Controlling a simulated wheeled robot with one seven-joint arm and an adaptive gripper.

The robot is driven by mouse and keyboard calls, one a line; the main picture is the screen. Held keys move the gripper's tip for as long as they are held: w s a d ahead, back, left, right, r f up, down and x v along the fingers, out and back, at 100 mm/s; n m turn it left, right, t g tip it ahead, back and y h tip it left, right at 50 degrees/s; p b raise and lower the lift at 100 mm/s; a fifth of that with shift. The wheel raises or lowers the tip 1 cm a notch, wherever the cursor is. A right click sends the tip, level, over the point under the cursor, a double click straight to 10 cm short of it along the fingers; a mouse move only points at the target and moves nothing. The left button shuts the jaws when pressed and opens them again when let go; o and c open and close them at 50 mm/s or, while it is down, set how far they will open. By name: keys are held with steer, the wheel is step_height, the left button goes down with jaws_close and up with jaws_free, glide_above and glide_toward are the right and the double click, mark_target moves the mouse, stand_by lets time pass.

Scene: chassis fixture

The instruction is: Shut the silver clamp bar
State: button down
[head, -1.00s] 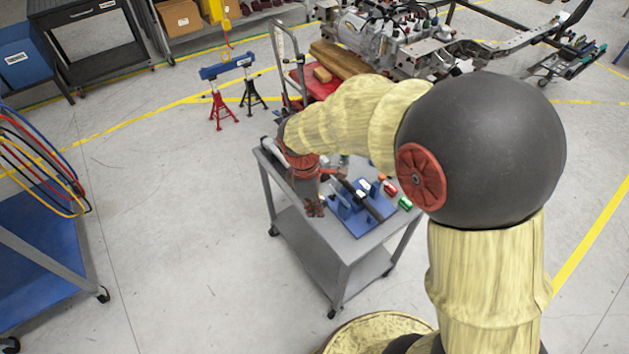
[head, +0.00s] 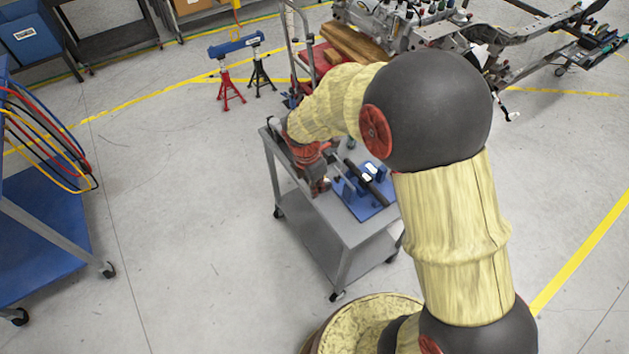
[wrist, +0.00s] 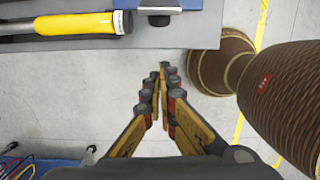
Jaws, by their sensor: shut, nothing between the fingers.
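The blue clamp fixture (head: 372,209) lies on the grey cart top in the head view. It carries a long black bar. A thin pale strip beside the black bar (head: 366,184) may be the silver clamp bar, but it is too small to tell its angle. My gripper (head: 320,187) hangs at the fixture's left, partly hidden by my wrist. In the wrist view, my gripper (wrist: 160,75) is shut and empty, in front of the cart edge and apart from it. A blue block with a silver-grey top piece (wrist: 158,12) shows at the top edge, mostly cut off.
In the wrist view, a yellow-handled tool (wrist: 75,24) lies on the cart edge (wrist: 190,40). In the head view, the cart (head: 350,233) has open floor in front and at left. A blue cart with cables (head: 45,240) stands at far left; a vehicle chassis (head: 415,25) stands behind.

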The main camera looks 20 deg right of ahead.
steer(key=d, duration=0.1)
steer(key=w+d, duration=0.1)
steer(key=d, duration=0.1)
steer(key=shift+w+d, duration=0.2)
steer(key=shift+d, duration=0.1)
stand_by(0.3)
